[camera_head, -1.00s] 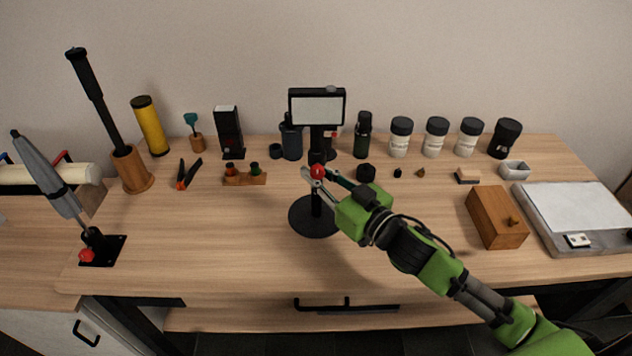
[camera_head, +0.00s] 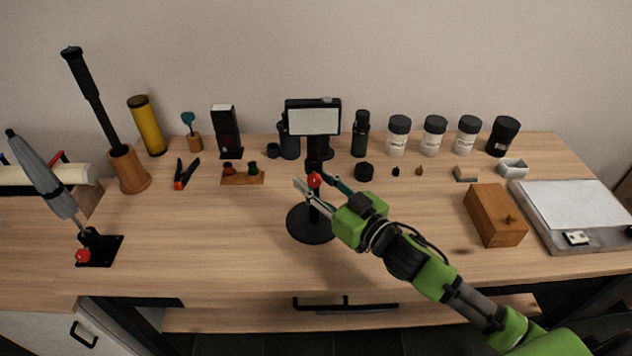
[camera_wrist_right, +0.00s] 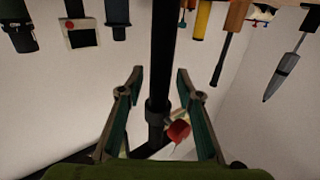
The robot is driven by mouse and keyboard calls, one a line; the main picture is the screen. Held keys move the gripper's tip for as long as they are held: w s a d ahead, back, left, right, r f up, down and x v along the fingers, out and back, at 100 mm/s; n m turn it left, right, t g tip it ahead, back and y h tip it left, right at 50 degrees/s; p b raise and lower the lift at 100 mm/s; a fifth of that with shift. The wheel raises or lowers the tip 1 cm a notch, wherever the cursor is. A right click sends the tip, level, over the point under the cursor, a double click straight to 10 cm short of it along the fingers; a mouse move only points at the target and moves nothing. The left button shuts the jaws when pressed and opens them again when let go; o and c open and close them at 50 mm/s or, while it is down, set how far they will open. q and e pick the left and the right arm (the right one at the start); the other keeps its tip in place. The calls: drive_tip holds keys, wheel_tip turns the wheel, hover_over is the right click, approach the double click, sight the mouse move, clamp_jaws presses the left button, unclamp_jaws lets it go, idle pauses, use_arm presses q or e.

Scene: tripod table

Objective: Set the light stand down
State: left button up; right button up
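The light stand (camera_head: 300,226) stands upright on the wooden table in the head view. It has a round black base, a black pole, a red knob and a white light panel at the top. The base appears to rest on the tabletop. My right gripper (camera_head: 311,179) is at the pole just below the panel, near the red knob. In the right wrist view the pole (camera_wrist_right: 162,50) runs between the two fingers (camera_wrist_right: 160,78), with a gap on each side. The fingers are open around it. My left gripper is in neither view.
Behind the stand is a row of jars (camera_head: 399,136), bottles and a black box (camera_head: 226,131). A wooden box (camera_head: 494,216) and a grey-edged white plate (camera_head: 580,212) lie at right. The table front is clear.

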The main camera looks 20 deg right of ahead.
drive_tip(key=shift+r, duration=0.2)
drive_tip(key=shift+s+d+f, duration=0.15)
drive_tip(key=shift+s, duration=0.15)
drive_tip(key=p+v, duration=0.1)
drive_tip(key=v, duration=1)
drive_tip(key=shift+s+p, duration=0.2)
drive_tip(key=shift+p, duration=0.1)
